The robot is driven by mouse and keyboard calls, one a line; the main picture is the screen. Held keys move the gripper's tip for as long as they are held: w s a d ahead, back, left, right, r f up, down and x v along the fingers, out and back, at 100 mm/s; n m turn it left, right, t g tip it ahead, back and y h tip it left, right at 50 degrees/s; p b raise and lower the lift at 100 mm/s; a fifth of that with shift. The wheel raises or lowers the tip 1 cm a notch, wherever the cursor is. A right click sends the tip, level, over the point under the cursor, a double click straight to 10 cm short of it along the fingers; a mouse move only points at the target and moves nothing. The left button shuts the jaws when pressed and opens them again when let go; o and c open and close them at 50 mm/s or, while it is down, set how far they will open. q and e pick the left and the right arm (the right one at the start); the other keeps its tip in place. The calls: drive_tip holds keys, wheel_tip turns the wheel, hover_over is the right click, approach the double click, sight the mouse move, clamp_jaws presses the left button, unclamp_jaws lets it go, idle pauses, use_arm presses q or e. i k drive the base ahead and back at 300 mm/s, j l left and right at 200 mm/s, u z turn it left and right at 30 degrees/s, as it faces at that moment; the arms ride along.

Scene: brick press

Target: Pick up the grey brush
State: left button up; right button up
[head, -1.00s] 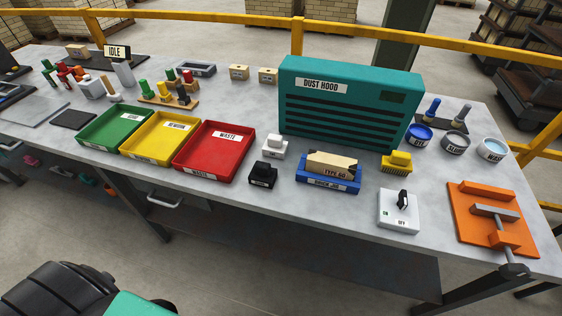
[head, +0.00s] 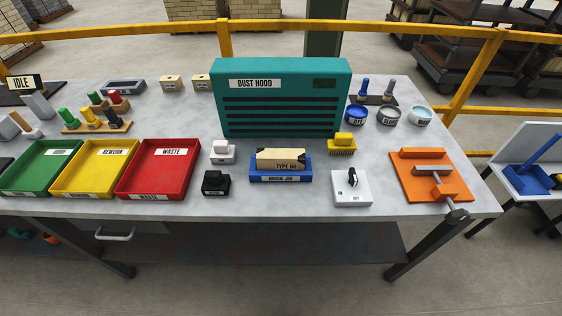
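The grey brush (head: 389,91) stands upright on a dark mat (head: 376,100) at the back right of the table. A blue brush (head: 364,87) stands just left of it on the same mat. In front of them are a blue pot (head: 357,115), a grey pot (head: 388,117) and a pale blue pot (head: 421,117). Neither of my grippers shows in the head view.
The teal dust hood (head: 275,98) stands left of the brushes. A yellow brush (head: 342,143), a white switch box (head: 351,188) and an orange clamp plate (head: 428,177) lie nearer the front. Red, yellow and green trays (head: 158,195) fill the left side.

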sight(388, 95)
drive_tip(key=l+z, duration=0.15)
drive_tip(key=l, duration=1.6)
drive_tip(key=l+u, duration=0.2)
drive_tip(key=l, duration=0.2)
drive_tip(key=l+u, duration=0.25)
drive_tip(key=l, duration=0.2)
drive_tip(key=l+u, duration=0.2)
drive_tip(key=l, duration=0.2)
drive_tip(key=k+l+u, duration=0.2)
drive_tip(key=l, duration=0.2)
drive_tip(key=l+u, duration=0.2)
drive_tip(key=l, duration=0.2)
drive_tip(key=k+l+u, duration=0.25)
drive_tip(key=l, duration=0.15)
drive_tip(key=l+u, duration=0.2)
drive_tip(key=l, duration=0.15)
drive_tip(key=i+l+u, duration=0.2)
drive_tip(key=l+u, duration=0.3)
drive_tip(key=i+l+u, duration=0.1)
drive_tip(key=l+u, duration=0.35)
drive_tip(key=l, duration=0.15)
drive_tip(key=l+u, duration=0.5)
drive_tip(key=l, duration=0.15)
drive_tip(key=l+u, duration=0.45)
drive_tip(key=l, duration=0.15)
drive_tip(key=k, duration=0.05)
